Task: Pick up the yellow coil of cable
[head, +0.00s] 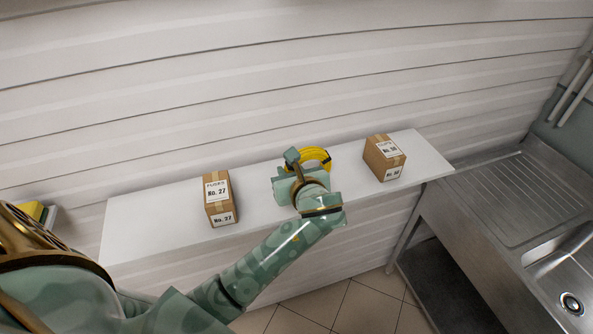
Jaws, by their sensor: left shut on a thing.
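The yellow coil of cable (319,154) is at the middle of the white shelf, toward its back edge. Its upper arc shows, with a dark band on it; the lower part is hidden behind my left gripper. My left gripper (293,166) reaches over the shelf from the front and is shut on the coil. The fingertips are partly hidden, and I cannot tell whether the coil touches the shelf. My right gripper is not in view.
A cardboard box marked No. 27 (218,198) stands left of the coil, and another box (384,158) stands right of it. The white shelf (150,222) runs along the panelled wall. A steel sink unit (500,215) is at the right.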

